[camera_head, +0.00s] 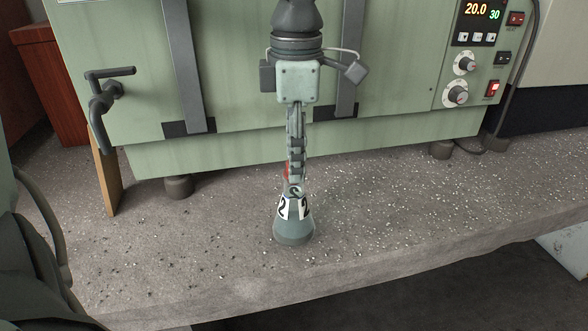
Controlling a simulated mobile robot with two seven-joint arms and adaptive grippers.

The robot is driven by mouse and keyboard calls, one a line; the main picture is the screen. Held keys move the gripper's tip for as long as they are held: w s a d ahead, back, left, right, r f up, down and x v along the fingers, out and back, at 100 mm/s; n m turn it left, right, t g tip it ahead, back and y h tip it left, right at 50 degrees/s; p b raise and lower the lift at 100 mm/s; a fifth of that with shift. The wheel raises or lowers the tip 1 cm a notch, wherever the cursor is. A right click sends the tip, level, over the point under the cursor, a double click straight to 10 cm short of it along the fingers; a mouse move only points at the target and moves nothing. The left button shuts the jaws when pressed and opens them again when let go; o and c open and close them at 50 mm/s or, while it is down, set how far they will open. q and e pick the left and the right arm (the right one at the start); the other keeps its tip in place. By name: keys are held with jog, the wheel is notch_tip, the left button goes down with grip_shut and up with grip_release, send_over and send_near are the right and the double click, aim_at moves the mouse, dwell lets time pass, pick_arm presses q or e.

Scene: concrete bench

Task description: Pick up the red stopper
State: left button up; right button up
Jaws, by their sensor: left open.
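My left gripper (296,185) points straight down in the middle of the view. It is seen edge-on, so one finger covers the other; it is open. Right below its fingertips a grey-green conical flask (293,234) with a white label and black digits stands upright on the bench. The red stopper (287,170) shows only as a small red sliver at the left side of the fingers, above the flask's neck. The fingers hide the rest of it, and I cannot tell whether they touch it. My right gripper is not in view.
The speckled concrete bench (400,215) is clear on both sides of the flask. A green oven-like cabinet (230,90) with a lever handle (105,100) and a control panel (478,50) stands close behind. A wooden board (106,182) stands at the left. The bench's front edge is close.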

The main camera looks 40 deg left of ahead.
pick_arm(q)
jog(key=shift+f, duration=0.1)
jog(key=shift+c, duration=0.3)
jog(key=c, duration=0.8)
jog(key=shift+c, duration=0.2)
